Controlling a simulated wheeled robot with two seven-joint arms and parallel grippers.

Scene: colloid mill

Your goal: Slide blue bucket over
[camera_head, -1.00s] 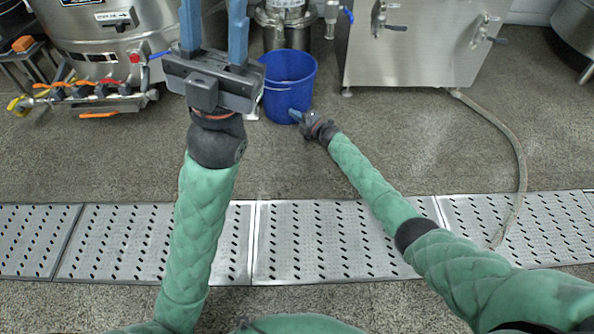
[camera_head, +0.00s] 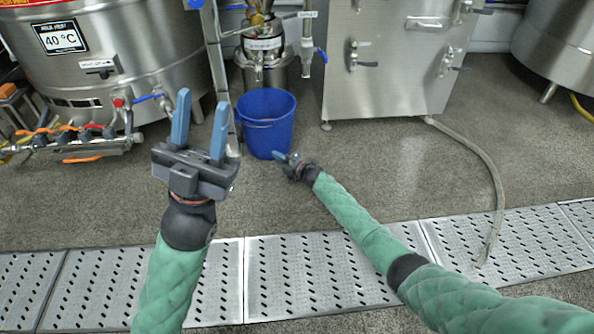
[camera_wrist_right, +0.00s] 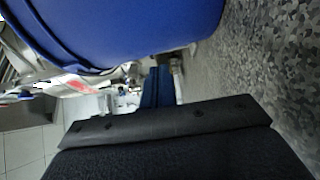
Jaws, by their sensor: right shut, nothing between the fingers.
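The blue bucket (camera_head: 266,122) stands upright on the floor, in front of the colloid mill (camera_head: 265,50). My right gripper (camera_head: 277,155) is low beside the bucket's front right side, with its blue fingers shut and nothing held. In the right wrist view the bucket (camera_wrist_right: 130,30) fills the top, close to the shut blue fingers (camera_wrist_right: 157,88); I cannot tell whether they touch it. My left gripper (camera_head: 200,125) is raised left of the bucket, its two blue fingers apart and empty.
A steel tank (camera_head: 110,60) stands at left, with a valve manifold (camera_head: 75,142) low beside it. A steel cabinet (camera_head: 390,75) stands right of the bucket. A hose (camera_head: 490,180) runs over the floor at right. Perforated drain plates (camera_head: 320,270) cross the front. The floor between is clear.

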